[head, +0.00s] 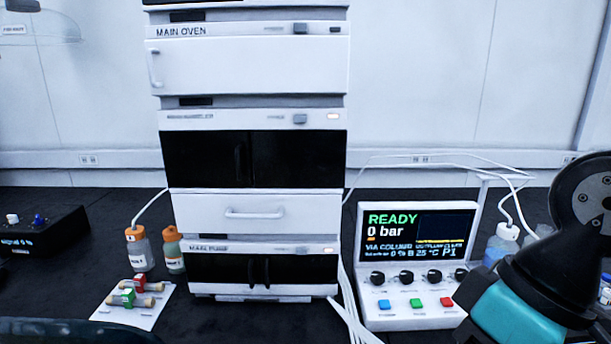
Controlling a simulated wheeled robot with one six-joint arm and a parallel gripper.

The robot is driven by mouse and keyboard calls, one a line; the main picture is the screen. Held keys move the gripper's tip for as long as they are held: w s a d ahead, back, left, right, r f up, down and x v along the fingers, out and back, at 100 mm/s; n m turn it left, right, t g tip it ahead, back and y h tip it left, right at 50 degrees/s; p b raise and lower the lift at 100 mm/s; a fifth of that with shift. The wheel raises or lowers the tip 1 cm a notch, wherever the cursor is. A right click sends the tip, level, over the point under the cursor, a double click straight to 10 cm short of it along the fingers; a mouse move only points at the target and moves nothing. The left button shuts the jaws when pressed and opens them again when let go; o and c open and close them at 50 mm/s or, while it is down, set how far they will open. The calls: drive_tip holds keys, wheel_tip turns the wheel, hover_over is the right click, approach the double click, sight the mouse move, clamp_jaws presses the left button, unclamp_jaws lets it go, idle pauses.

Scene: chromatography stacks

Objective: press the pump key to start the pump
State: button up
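A white control console (425,318) stands right of the instrument stack. Its screen (417,240) reads "READY" in green and "0 bar". Below the screen is a row of black knobs (406,277). Below them are three keys: a blue key (384,304), a green key (416,303) and a red key (446,302). Their labels are too small to read, so I cannot tell which is the pump key. My arm reaches in at the right edge, right of the console. My gripper's fingertips are not visible.
Another bottle (507,240) stands behind my arm.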

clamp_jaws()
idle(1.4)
